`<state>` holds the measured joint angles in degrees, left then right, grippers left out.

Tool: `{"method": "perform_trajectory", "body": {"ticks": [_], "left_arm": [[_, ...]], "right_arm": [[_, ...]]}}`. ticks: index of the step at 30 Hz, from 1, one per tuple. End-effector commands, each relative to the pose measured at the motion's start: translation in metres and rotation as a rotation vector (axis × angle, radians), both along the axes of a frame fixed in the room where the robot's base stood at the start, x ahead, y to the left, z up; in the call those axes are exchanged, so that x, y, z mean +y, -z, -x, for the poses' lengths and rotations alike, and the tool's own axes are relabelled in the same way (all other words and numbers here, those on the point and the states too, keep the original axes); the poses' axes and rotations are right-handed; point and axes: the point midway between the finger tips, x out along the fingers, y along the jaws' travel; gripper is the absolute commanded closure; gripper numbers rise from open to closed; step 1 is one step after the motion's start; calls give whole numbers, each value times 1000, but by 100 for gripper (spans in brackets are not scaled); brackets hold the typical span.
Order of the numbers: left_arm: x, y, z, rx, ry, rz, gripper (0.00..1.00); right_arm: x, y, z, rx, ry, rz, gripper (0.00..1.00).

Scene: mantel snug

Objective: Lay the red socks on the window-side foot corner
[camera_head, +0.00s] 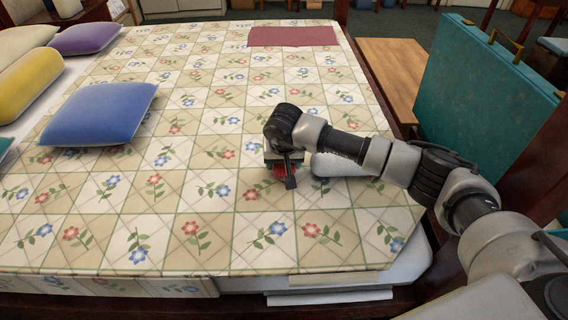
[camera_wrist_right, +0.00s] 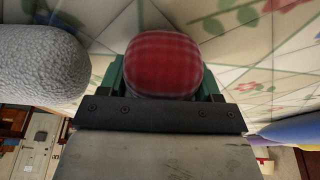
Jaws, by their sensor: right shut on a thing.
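The red socks (camera_wrist_right: 163,62), a rounded plaid bundle, sit between the green fingers of my right gripper (camera_wrist_right: 162,80) in the wrist view. In the head view my right gripper (camera_head: 282,170) points down at the flowered bedcover (camera_head: 205,205), shut on the socks (camera_head: 279,172), which show only as a small red patch. The rest of the bundle is hidden by the gripper. The socks are at or just above the cover; I cannot tell if they touch it. My left gripper is not in view.
A pale grey, rough-textured rounded object (camera_head: 338,166) lies beside my right gripper. A blue pillow (camera_head: 100,113), a yellow bolster (camera_head: 28,85) and a purple pillow (camera_head: 84,38) lie left. A dark red cloth (camera_head: 292,36) lies at the far edge. A teal case (camera_head: 480,100) stands right.

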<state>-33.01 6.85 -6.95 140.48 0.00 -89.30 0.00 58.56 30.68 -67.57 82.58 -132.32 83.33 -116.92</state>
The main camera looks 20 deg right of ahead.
Motion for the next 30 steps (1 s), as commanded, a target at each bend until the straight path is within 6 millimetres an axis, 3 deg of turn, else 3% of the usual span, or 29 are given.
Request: {"method": "perform_trajectory", "body": {"ticks": [12,13,18,28,30], "left_arm": [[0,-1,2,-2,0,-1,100],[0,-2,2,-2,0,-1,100],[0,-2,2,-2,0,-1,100],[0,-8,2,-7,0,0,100],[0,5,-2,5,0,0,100]], "right_arm": [[0,12,0,-2,-1,0,60],[0,11,0,-2,-1,0,34],[0,11,0,-1,-1,1,11],[0,1,1,-3,-1,0,11],[1,-10,4,-3,-3,0,11]]}}
